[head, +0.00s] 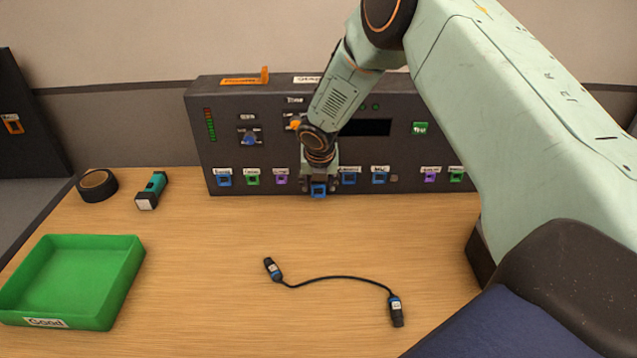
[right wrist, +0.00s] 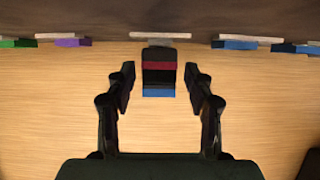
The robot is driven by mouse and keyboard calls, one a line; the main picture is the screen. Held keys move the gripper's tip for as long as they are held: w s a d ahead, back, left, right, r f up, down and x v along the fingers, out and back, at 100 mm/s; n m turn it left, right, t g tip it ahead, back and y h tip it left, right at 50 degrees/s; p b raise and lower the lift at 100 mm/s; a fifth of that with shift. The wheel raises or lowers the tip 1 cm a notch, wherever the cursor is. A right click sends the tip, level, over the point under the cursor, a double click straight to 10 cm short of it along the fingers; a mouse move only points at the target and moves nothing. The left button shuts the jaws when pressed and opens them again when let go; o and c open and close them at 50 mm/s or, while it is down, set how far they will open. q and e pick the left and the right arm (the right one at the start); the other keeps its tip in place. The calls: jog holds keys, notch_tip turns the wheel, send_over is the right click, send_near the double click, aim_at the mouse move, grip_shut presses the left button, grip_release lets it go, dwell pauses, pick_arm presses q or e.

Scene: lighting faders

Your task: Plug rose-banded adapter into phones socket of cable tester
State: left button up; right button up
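The rose-banded adapter (right wrist: 158,75) is black with a dark rose band and a blue end. In the right wrist view it sticks out from the panel under a white label whose text I cannot read. Its blue end (head: 319,190) shows in the head view at the lower row of the cable tester (head: 223,131). How deep it sits is hidden. My right gripper (right wrist: 159,72) is open, one finger on each side of the adapter with a gap on both sides. It also shows at the panel in the head view (head: 320,183). My left gripper is not in view.
Coloured sockets line the panel on both sides of the adapter. A black cable (head: 335,279) lies on the table in front. A green tray (head: 128,262) marked Good, a tape roll (head: 97,185) and a teal flashlight (head: 152,190) are at left. Table between is clear.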

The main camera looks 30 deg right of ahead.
jog(key=shift+o, duration=0.3)
jog(key=shift+s+a, duration=0.1)
jog(key=v, duration=1.2)
